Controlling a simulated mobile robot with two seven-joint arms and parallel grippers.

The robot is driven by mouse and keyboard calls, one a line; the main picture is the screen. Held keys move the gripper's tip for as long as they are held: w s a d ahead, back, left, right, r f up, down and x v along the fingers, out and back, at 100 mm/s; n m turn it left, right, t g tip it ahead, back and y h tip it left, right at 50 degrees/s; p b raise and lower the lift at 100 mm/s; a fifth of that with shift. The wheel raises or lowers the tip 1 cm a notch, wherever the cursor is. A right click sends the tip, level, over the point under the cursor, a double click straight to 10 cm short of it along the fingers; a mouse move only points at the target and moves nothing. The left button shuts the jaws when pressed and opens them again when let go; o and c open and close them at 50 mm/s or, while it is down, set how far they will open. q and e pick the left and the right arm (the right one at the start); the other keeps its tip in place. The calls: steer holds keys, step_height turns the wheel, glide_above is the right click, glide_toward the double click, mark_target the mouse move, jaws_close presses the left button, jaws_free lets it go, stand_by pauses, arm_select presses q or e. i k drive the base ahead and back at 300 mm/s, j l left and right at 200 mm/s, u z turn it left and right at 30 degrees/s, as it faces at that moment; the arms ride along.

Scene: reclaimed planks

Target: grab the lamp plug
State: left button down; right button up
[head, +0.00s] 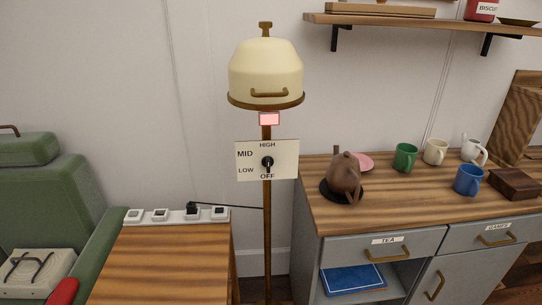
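The lamp plug (191,209) is a small black block seated on the white power strip (174,216) along the back edge of the left wooden table. A dark cord (235,207) runs right from it to the pole of the standing lamp (267,225). The lamp has a cream shade (265,70) and a panel (282,160) marked OFF, LOW, MID and HIGH. Its black knob (267,163) appears to point down at OFF. Neither of my grippers is in view.
A green armchair (45,205) stands left of the table (165,262), whose top is bare.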

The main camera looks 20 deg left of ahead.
mark_target(191, 208)
steer(key=u, duration=3.3)
steer(key=k+l, duration=0.1)
steer(key=l, duration=0.3)
steer(key=k+l, duration=0.1)
steer(key=l, duration=0.3)
steer(key=k+l, duration=0.1)
steer(key=l, duration=0.3)
steer(key=k+l+u, duration=0.1)
steer(key=l, duration=0.3)
